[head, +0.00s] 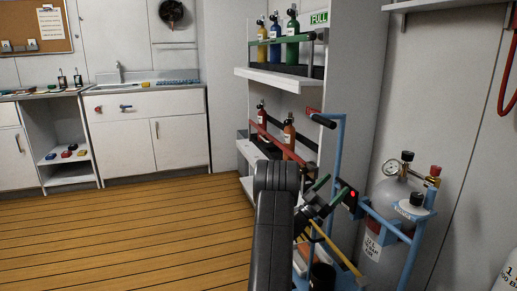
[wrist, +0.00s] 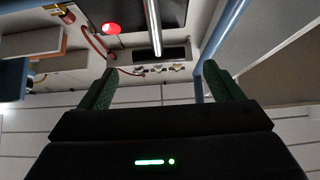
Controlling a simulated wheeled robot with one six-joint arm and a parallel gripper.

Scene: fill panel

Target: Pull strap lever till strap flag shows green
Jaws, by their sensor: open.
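My gripper (head: 328,192) is open and empty beside the blue cylinder trolley (head: 374,213). Its green fingers spread apart in the wrist view (wrist: 161,82). A black box with a lit red indicator (head: 353,194) sits on the trolley just right of my gripper; a red round light also shows in the wrist view (wrist: 112,28), so the flag seems to be red. A bright metal rod (wrist: 153,25) stands beyond and between the fingertips; it may be the strap lever, but I cannot be sure. In the head view the lever is not clear behind my gripper.
A grey gas cylinder (head: 392,235) with a gauge (head: 394,168) stands in the trolley. A shelf (head: 277,78) with coloured bottles is behind. A blue post (wrist: 225,30) rises by the right finger. Wooden floor (head: 140,235) is free at left.

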